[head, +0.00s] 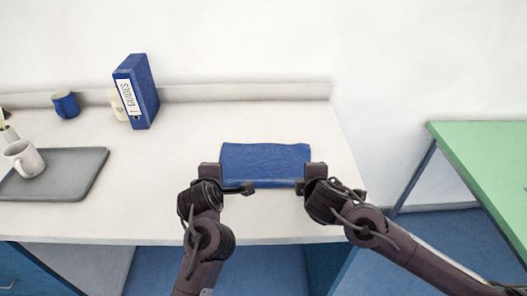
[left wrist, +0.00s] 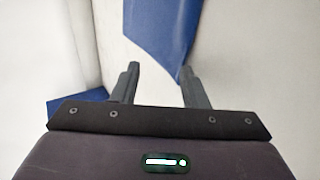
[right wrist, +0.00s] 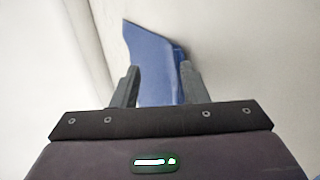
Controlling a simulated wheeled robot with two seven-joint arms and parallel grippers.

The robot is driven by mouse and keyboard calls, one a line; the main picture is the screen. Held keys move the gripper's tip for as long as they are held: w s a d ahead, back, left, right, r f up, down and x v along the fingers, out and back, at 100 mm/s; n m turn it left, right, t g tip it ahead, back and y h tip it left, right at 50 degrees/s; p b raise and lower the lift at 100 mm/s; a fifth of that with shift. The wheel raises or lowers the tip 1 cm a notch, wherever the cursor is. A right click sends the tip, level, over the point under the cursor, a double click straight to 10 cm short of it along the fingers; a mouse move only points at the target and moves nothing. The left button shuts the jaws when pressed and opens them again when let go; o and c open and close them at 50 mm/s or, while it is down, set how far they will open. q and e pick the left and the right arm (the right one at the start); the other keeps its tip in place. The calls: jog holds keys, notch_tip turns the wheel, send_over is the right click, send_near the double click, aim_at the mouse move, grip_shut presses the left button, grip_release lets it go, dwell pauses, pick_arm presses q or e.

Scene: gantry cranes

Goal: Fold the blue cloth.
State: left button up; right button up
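The blue cloth (head: 265,160) lies on the white table as a wide rectangle with a slightly wavy back edge. I cannot tell how many layers it has. My left gripper (head: 246,188) is at its near left corner, with its fingers apart. In the left wrist view the cloth (left wrist: 158,38) lies ahead of the open fingers (left wrist: 160,76), closer to the right finger. My right gripper (head: 301,188) is at the near right corner. In the right wrist view the cloth (right wrist: 152,55) extends between its open fingers (right wrist: 158,72). The grippers partly hide the near corners.
A grey tray (head: 75,175) with a white mug (head: 24,158) is at the left. A blue binder (head: 137,92), a blue mug (head: 66,105) and a cream mug (head: 117,104) stand at the back. A green table (head: 485,150) is at the right. The table around the cloth is clear.

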pick_arm(q)
jog(key=s+r, duration=0.5)
jog(key=r, duration=0.3)
jog(key=shift+s, duration=0.4)
pick_arm(e)
jog(key=s+r, duration=0.5)
jog(key=r, duration=0.3)
jog(key=shift+s, duration=0.4)
